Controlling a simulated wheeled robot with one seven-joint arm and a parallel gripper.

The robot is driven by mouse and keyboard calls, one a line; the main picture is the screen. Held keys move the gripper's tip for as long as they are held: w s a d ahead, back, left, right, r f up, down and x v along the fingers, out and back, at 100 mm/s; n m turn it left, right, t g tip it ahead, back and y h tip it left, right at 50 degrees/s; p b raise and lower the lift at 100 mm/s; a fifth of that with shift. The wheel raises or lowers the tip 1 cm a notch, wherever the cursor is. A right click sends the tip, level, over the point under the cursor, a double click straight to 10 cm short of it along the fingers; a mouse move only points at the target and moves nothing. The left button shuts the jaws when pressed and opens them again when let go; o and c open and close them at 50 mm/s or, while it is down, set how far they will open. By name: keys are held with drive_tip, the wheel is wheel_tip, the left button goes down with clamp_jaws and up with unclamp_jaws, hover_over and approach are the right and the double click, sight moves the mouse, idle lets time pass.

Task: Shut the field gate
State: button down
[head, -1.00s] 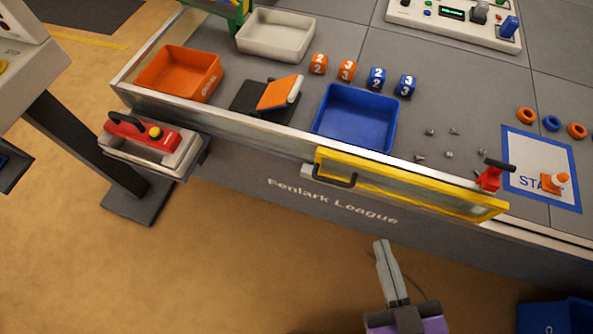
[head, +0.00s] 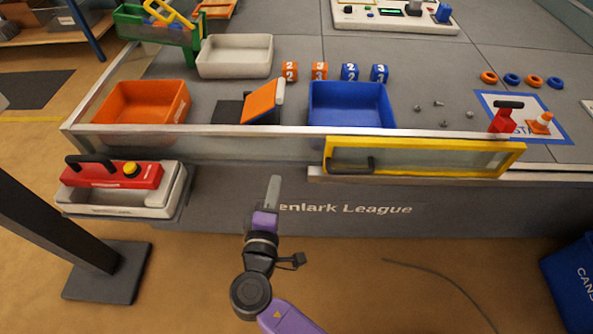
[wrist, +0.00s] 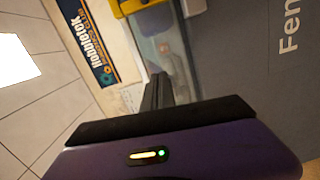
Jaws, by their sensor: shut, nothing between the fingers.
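The field gate (head: 440,160) is a clear panel in a yellow frame at the front wall of the field. It stands nearly in line with the wall; I cannot tell whether it is fully closed. Its dark handle (head: 350,164) is at the left end. A red latch with a black lever (head: 503,120) stands by the right end. My gripper (head: 274,182) is shut and empty, in front of the wall, left of and a little below the handle, apart from it. In the wrist view, my closed fingers (wrist: 157,90) point toward the clear wall, with a yellow piece above.
A white tray (head: 115,210) with a red, black-handled device (head: 110,174) juts from the wall at left. A dark post foot (head: 108,272) stands on the floor there. A blue bin (head: 570,280) is at lower right. Floor before the gate is clear except a thin cable (head: 440,272).

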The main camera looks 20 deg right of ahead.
drive_tip(key=w+d+h, duration=0.1)
drive_tip(key=w+d, duration=0.1)
drive_tip(key=w+d+h, duration=0.1)
drive_tip(key=w+d, duration=0.1)
drive_tip(key=d, duration=0.1)
drive_tip(key=w+d, duration=0.2)
drive_tip(key=d, duration=0.1)
drive_tip(key=shift+w+r+m+g+h+b, duration=0.15)
drive_tip(key=shift+r+m+g+h+b, duration=0.15)
drive_tip(key=shift+m+h+b, duration=0.1)
drive_tip(key=shift+s+d, duration=0.2)
drive_tip(key=shift+d, duration=0.45)
drive_tip(key=shift+s+d, duration=0.15)
drive_tip(key=shift+d, duration=0.45)
drive_tip(key=shift+s+d+p, duration=0.2)
drive_tip(key=shift+d+p, duration=0.1)
drive_tip(key=shift+d, duration=0.45)
